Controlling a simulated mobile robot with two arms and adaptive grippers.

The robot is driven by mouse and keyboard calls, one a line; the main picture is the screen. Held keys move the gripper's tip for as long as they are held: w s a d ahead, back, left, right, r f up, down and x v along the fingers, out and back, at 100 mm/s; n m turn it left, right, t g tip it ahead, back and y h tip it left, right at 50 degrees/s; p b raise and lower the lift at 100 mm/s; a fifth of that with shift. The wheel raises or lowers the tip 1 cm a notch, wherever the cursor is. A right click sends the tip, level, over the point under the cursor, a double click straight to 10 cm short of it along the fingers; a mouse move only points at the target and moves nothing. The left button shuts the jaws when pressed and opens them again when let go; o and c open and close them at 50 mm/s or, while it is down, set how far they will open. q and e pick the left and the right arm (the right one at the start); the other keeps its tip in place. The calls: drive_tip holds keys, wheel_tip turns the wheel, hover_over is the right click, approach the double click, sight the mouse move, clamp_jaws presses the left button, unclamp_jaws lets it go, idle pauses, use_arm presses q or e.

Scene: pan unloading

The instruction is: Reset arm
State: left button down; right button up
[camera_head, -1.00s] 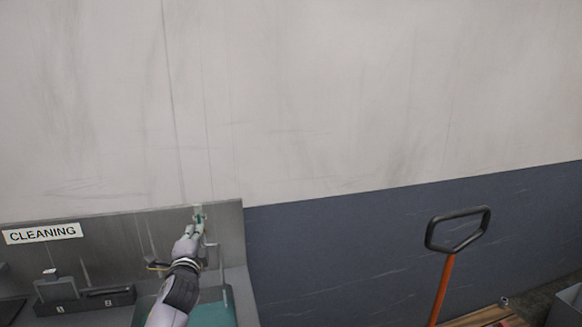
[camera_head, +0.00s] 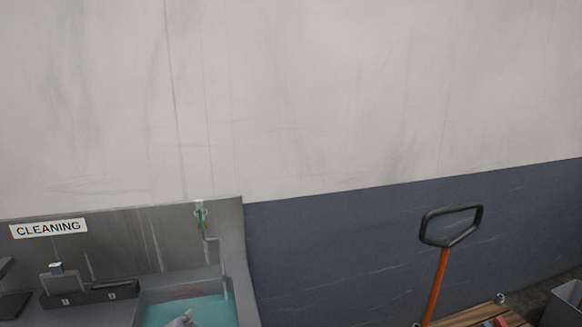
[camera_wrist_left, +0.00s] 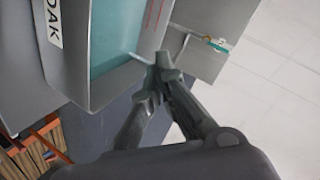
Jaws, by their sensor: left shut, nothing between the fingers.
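My left gripper (camera_head: 180,320) shows only in part at the bottom edge of the head view, in front of the teal water in the sink (camera_head: 138,310). In the left wrist view its fingers (camera_wrist_left: 160,72) are together with nothing between them, near the sink's grey rim (camera_wrist_left: 105,98). The tap with a green handle (camera_head: 201,222) is on the grey back panel, apart from the gripper. The tap also shows in the wrist view (camera_wrist_left: 215,44). My right gripper is not in view.
A CLEANING sign (camera_head: 48,228) is on the back panel. A dark holder (camera_head: 95,293) sits left of the sink. An orange pole with a black loop handle (camera_head: 437,280) stands at the right by wooden boards (camera_head: 470,316) and a grey bin (camera_head: 568,300).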

use_arm(q)
drive_tip(key=s+d+f+n+g+h, duration=0.1)
drive_tip(key=s+d+f+n+g, duration=0.15)
drive_tip(key=s, duration=0.95)
drive_tip(key=s+d+f+n+g+h, duration=0.1)
drive_tip(key=s+f+n+g, duration=0.2)
drive_tip(key=s, duration=0.9)
drive_tip(key=s+d+f+n+g+h, duration=0.1)
drive_tip(key=s+f+n+g, duration=0.2)
drive_tip(key=s, duration=0.8)
drive_tip(key=s+f+m+g+b, duration=0.25)
drive_tip(key=f+b, duration=0.55)
drive_tip(key=f, duration=2.8)
drive_tip(key=s+a+f+b, duration=0.2)
drive_tip(key=s+f+b, duration=0.3)
drive_tip(key=s+f, duration=1.1)
wheel_tip(320, 180, down, 4)
drive_tip(key=shift+s+a+f+n+g, duration=0.1)
drive_tip(key=shift+s+a+n+g, duration=0.2)
drive_tip(key=shift+s+n, duration=0.1)
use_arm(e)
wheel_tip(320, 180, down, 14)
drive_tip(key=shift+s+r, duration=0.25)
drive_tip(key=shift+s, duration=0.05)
